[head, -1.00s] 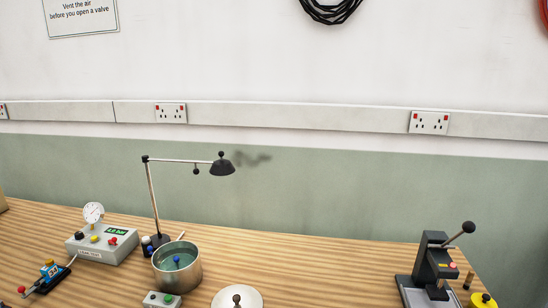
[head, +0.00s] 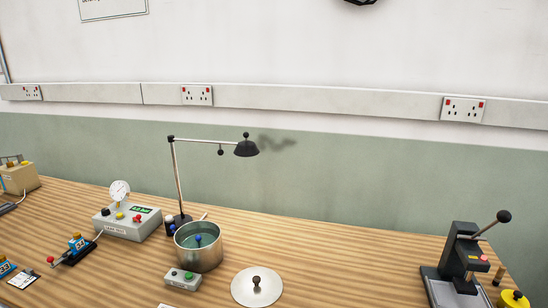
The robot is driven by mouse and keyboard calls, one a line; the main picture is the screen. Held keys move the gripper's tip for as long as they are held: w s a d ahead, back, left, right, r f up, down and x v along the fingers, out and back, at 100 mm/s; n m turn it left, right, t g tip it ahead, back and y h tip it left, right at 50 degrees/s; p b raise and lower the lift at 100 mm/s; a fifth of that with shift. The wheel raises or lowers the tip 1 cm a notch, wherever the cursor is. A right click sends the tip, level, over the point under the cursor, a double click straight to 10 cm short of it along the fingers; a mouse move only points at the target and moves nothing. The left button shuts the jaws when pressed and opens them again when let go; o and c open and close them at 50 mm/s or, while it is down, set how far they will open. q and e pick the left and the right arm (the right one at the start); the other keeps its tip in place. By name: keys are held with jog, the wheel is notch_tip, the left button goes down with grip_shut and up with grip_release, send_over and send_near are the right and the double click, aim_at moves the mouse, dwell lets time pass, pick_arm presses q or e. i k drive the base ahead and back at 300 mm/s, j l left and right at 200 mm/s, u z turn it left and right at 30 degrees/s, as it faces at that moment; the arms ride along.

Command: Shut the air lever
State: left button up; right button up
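The air lever is not clearly marked out in this view. A grey test box (head: 127,224) stands at the left of the bench, with a round gauge (head: 120,190), a green display, a yellow knob and red-tipped controls (head: 137,219) on top. A red-tipped part (head: 51,260) also sticks out from a small blue fitting in a dark holder (head: 76,249), left of the box. I cannot tell how any lever is set at this size. Neither of my grippers is in view.
A lever press (head: 465,262) stands at the right. Bench between lid and press is clear.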

aim_at(137, 218)
jog(key=k+j, duration=0.1)
jog(key=j, duration=1.1)
jog(key=k+j, duration=0.15)
jog(key=j, duration=0.45)
